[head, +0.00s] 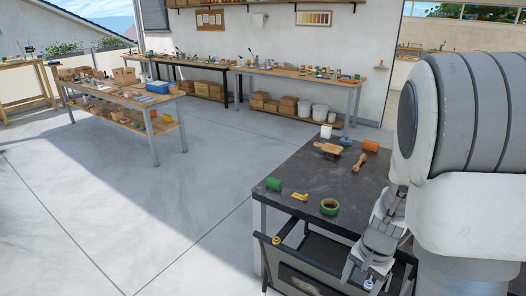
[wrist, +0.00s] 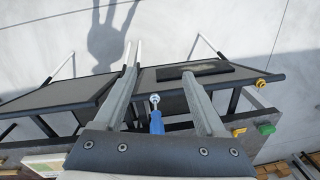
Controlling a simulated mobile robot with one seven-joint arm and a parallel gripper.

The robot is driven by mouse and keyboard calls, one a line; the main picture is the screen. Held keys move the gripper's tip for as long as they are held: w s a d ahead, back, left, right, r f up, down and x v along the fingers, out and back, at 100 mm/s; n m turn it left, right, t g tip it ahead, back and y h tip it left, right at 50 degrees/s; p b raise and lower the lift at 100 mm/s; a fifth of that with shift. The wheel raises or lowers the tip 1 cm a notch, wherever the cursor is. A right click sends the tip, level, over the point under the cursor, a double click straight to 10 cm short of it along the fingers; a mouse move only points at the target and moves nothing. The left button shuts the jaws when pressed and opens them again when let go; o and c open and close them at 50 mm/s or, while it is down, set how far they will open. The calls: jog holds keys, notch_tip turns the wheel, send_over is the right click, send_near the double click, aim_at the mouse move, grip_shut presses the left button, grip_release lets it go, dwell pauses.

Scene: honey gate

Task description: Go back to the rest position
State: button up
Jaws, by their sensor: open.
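My gripper (head: 362,274) is low at the front edge of the dark workbench (head: 317,166), beside a black-railed frame. In the wrist view my gripper (wrist: 160,70) has its two fingers spread wide apart. A blue-handled tool with a round silver end (wrist: 156,118) shows between the fingers; I cannot tell how far below them it is, and nothing is clamped. The arm hides the right part of the bench in the head view.
The black rail (head: 325,262) has a yellow knob (head: 276,240). Open floor (head: 200,200) lies left, with other tables behind.

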jog(key=s+a+r+n+t, duration=0.1)
jog(key=s+a+r+n, duration=0.1)
jog(key=r, duration=0.5)
jog(key=s+a+r+n+t, duration=0.2)
jog(key=s+a+r+n, duration=0.1)
jog(key=s+r, duration=0.3)
jog(key=s+a+r+n+t, duration=0.2)
jog(key=s+a+r+n, duration=0.1)
jog(key=r, duration=0.6)
jog(key=shift+s+n, duration=0.6)
jog(key=shift+s, duration=0.15)
jog(key=shift+w+a, duration=0.1)
